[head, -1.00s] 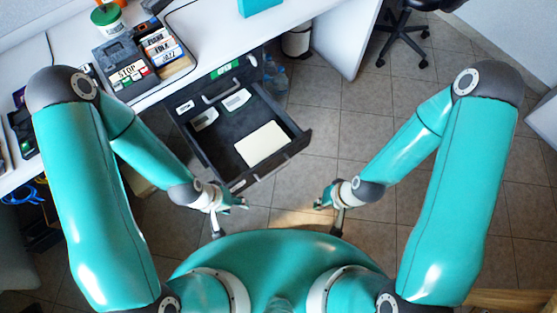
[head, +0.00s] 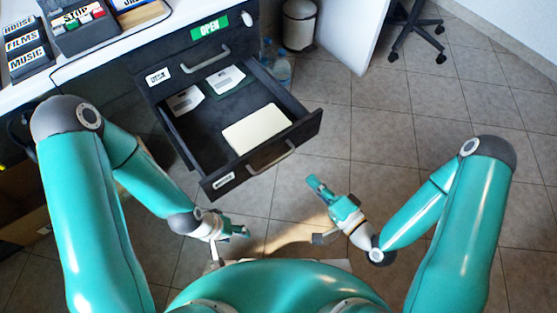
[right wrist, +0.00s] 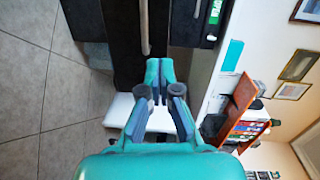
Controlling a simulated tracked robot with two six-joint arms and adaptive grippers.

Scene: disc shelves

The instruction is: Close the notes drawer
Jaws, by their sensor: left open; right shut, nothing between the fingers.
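The notes drawer (head: 244,173) is pulled well out of the dark desk cabinet in the head view. Its front has a pale bar handle (head: 273,157) and a small white label too small to read. A cream pad (head: 257,129) and white envelope-like papers (head: 226,79) lie inside. My right gripper (head: 316,186) is shut and empty, below and right of the drawer front, apart from it in the picture. In the right wrist view its fingertips (right wrist: 162,72) show before a dark front with a bar handle. My left gripper (head: 244,232) is open and empty below the drawer front.
A shut upper drawer with a green OPEN sign (head: 209,26) is above the open one. A white bin (head: 299,24) and bottles (head: 279,68) stand right of the cabinet. An office chair (head: 415,30) is at the upper right. The tiled floor (head: 400,120) is clear on the right.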

